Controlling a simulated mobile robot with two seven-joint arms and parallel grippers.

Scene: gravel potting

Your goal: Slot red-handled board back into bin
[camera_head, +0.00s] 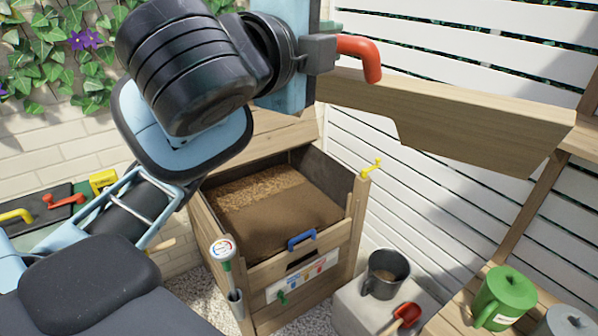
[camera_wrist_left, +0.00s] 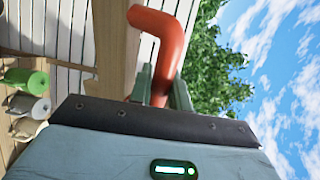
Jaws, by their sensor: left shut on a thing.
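My left gripper (camera_head: 322,52) is shut on the red handle (camera_head: 362,52) of a wooden board (camera_head: 470,115). The board is held up in the air above and to the right of the bin, reaching toward the white slatted fence. In the left wrist view, the red bent handle (camera_wrist_left: 168,45) is between the fingers (camera_wrist_left: 160,92) and the board (camera_wrist_left: 114,50) runs upward. The wooden bin (camera_head: 345,215) stands below, open at the top, with brown soil inside. Its front has a blue handle (camera_head: 301,240) and a dark gap beneath it. My right gripper is not in view.
A yellow handle (camera_head: 372,168) sticks out at the bin's right corner. A dial thermometer (camera_head: 222,250) is at its front left. Red and yellow-handled tools lie left.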

